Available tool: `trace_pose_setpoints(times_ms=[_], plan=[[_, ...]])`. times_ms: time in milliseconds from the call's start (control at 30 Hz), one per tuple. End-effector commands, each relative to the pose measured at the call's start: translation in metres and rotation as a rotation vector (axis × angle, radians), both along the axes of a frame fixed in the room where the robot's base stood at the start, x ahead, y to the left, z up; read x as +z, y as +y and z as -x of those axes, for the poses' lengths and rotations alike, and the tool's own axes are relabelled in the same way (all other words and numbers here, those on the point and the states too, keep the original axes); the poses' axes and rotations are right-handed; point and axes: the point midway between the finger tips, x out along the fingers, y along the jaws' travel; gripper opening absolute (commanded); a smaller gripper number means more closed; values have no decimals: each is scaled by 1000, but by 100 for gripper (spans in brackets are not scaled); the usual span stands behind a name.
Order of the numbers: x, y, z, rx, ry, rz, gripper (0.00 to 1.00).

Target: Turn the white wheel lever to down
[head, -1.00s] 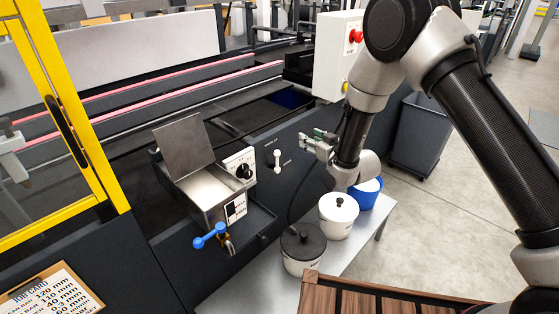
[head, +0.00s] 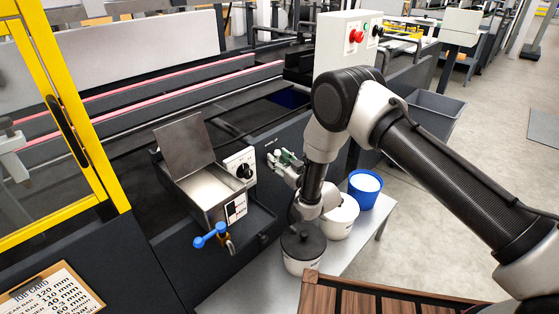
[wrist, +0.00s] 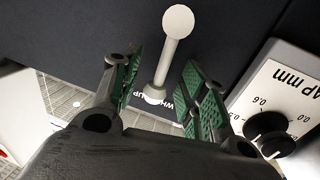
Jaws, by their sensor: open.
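The white wheel lever (wrist: 160,70) shows in the wrist view as a straight rod with a round knob at the top of the picture and a round base at the lower end. My gripper (wrist: 164,78) is open, with a green-padded finger on each side of the rod. Gaps show between the rod and both pads, and the knob lies beyond the fingertips in the picture. A partly covered label reading "WHEEL" and "UP" is beside the lever's base in the wrist view.
A dial box (head: 240,167) and an open-lidded glue tank (head: 205,185) with a blue-handled tap (head: 210,236) stand left of my gripper. A black-lidded pot (head: 303,248), a white pot (head: 341,218) and a blue tub (head: 364,190) stand below and right on a bench.

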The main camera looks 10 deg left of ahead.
Motion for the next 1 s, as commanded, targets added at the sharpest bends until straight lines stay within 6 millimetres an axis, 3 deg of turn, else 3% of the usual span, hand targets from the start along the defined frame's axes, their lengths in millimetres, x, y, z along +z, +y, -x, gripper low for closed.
trace_pose_setpoints(times_ms=[233, 467, 1000], plan=[[0, 1, -1, 0, 1, 1, 42], [0, 0, 0, 0, 1, 1, 0], [1, -3, -6, -1, 86, -50, 0]])
